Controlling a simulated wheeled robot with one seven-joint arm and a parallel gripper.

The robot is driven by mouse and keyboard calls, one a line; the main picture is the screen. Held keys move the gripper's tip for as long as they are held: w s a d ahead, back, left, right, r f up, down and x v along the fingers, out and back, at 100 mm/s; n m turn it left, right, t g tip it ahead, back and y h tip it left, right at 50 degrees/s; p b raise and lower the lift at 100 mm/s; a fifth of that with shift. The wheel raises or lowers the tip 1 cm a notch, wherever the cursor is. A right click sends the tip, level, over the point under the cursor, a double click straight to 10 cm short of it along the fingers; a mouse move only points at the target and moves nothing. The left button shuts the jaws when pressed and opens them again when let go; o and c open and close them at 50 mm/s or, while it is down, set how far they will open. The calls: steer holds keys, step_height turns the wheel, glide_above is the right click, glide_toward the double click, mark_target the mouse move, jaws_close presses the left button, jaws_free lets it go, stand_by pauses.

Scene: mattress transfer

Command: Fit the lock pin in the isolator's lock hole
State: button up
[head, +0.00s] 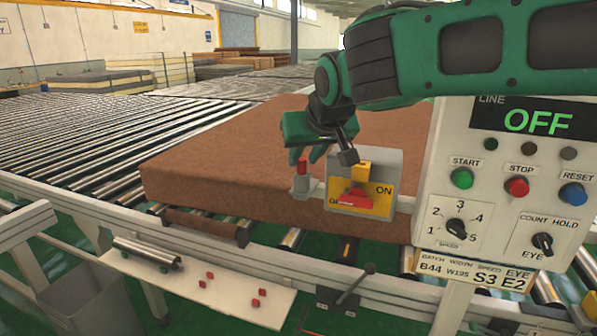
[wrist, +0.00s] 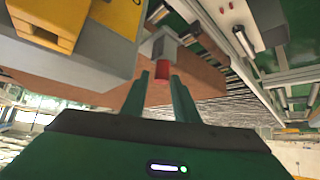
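The lock pin (head: 302,166), with a red top, stands upright in a small grey holder (head: 300,187) left of the isolator. The isolator (head: 393,166) is a grey box with a yellow face marked ON and a red handle (head: 354,198) low on it. My gripper (head: 305,156) is at the pin's top, fingers down. In the wrist view, the gripper's green fingers (wrist: 160,78) are apart, with the red pin top (wrist: 162,71) between their tips and no clear contact. The isolator (wrist: 88,55) fills the upper left there. I cannot make out the lock hole.
A brown mattress (head: 240,165) lies on the roller conveyor (head: 85,140) behind the holder. A control panel (head: 480,190) reading OFF stands right of the isolator. Several small red blocks lie on a white shelf (head: 225,290) below. The space left of the holder is clear.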

steer(key=x, duration=0.2)
steer(key=shift+w+f, duration=0.15)
steer(key=shift+f, duration=0.05)
steer(key=shift+c, duration=0.3)
jaws_close()
steer(key=shift+r, duration=0.1)
